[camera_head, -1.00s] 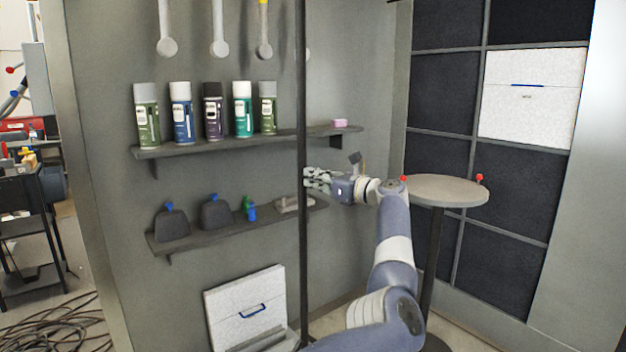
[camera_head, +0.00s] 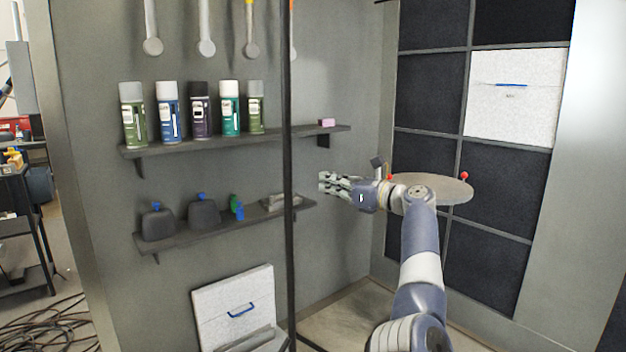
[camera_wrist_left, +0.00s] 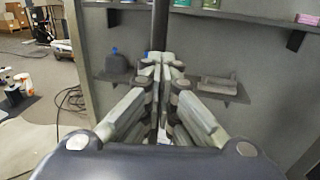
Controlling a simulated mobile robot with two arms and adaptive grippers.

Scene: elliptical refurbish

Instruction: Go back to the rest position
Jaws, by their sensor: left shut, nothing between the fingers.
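My left gripper (camera_head: 326,185) is shut and empty. In the head view it points left, a little to the right of the dark vertical pole (camera_head: 289,200) and near the right end of the lower shelf. In the left wrist view its fingers (camera_wrist_left: 165,68) come together in front of the pole. My left arm rises from the bottom right of the head view. My right gripper does not show in any view.
The upper shelf (camera_head: 240,141) holds several spray cans and a pink block. The lower shelf (camera_head: 215,232) holds dark bottles and small items. A round table (camera_head: 445,188) stands right behind my left wrist. A white case (camera_head: 236,300) leans below the shelves.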

